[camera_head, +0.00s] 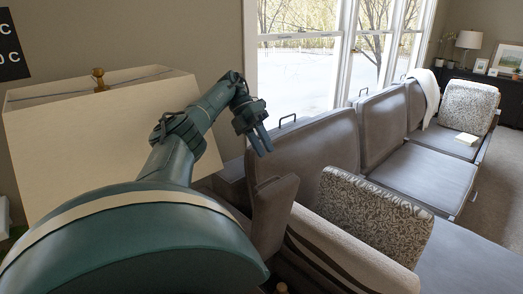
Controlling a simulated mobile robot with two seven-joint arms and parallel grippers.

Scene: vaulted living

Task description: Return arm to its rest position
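My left arm comes in large from the lower left and reaches up to the middle of the view. My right gripper is not in view.
A large cream lampshade (75,130) stands close behind and left of my arm. A grey-brown sofa (425,165) runs right, with a patterned cushion (375,215) on it. Windows (300,75) are behind. A dark sideboard (508,88) with a lamp stands far right.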

